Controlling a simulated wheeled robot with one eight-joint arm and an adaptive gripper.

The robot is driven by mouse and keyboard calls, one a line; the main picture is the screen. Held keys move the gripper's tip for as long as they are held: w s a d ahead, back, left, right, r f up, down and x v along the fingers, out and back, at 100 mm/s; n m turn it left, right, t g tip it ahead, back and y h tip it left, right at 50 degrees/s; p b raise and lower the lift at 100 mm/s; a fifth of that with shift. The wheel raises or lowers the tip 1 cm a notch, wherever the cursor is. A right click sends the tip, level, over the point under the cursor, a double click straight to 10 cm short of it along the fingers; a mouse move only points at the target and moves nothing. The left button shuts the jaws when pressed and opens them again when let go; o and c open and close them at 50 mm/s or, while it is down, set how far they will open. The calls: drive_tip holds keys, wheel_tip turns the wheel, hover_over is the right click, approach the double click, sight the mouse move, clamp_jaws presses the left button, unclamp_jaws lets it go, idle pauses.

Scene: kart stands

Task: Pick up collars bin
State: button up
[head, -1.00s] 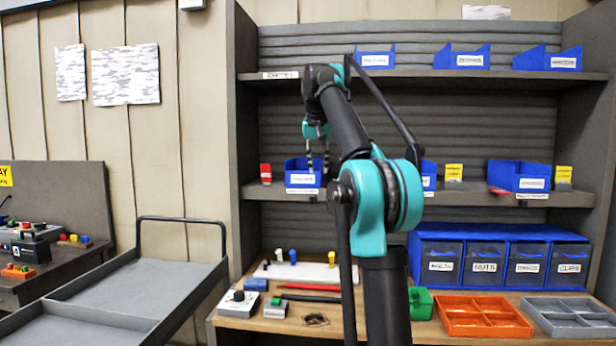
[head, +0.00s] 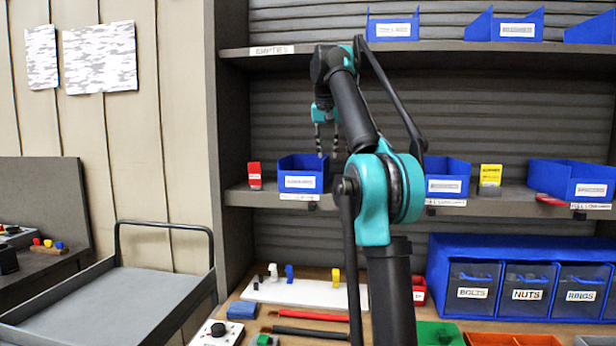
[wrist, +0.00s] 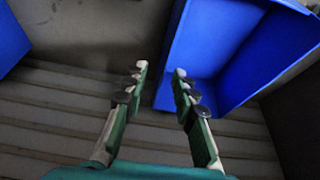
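Several blue bins stand on the shelves; their label print is too blurred for me to tell which reads collars. One blue bin (head: 302,182) with a white label stands on the middle shelf at left. My gripper (head: 327,148) is open and empty, fingers pointing down, by this bin's upper right corner in the head view. Another blue bin (head: 446,186) stands further right.
A red box (head: 255,175) stands left of the left bin, a yellow one (head: 490,180) further right. The upper shelf (head: 290,56) holds more blue bins. Below, the worktop carries tools and labelled drawers (head: 475,290). A grey cart (head: 110,300) stands at left.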

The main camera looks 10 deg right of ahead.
drive_tip(key=shift+a+x, duration=0.2)
drive_tip(key=shift+x, duration=3.6)
drive_tip(key=shift+w, duration=0.15)
clamp_jaws()
